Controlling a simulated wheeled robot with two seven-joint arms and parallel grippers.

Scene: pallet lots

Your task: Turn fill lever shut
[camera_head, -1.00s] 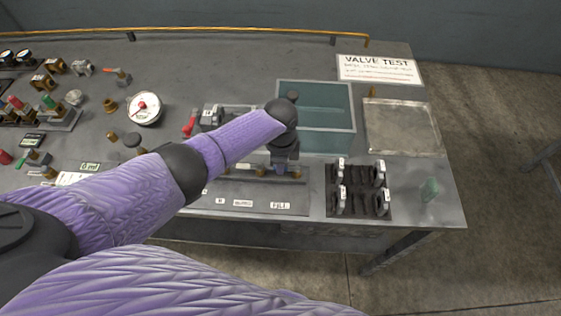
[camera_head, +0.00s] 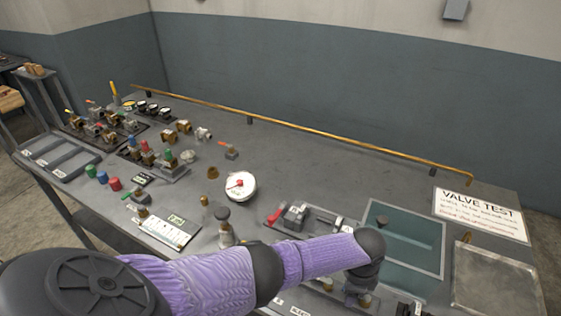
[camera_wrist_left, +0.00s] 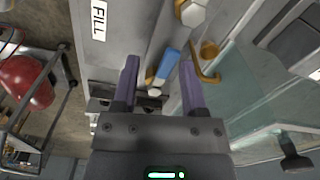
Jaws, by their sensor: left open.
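In the left wrist view, a lever with a blue handle (camera_wrist_left: 168,62) and brass fittings lies between the two purple fingers of my left gripper (camera_wrist_left: 159,75). The fingers stand apart on either side of it; I cannot tell whether either touches it. A white FILL label (camera_wrist_left: 98,20) is on the grey panel to the left. In the head view, my left gripper (camera_head: 357,297) points down at the valve panel near the bench's front edge. My arm hides the lever there. My right gripper is not in view.
A water tank (camera_head: 392,250) sits just right of my left gripper, with a metal plate (camera_head: 492,283) and VALVE TEST sign (camera_head: 480,216) beyond. A white gauge (camera_head: 240,186) and a red lever (camera_head: 275,214) stand left. A brass rail (camera_head: 300,128) runs along the back.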

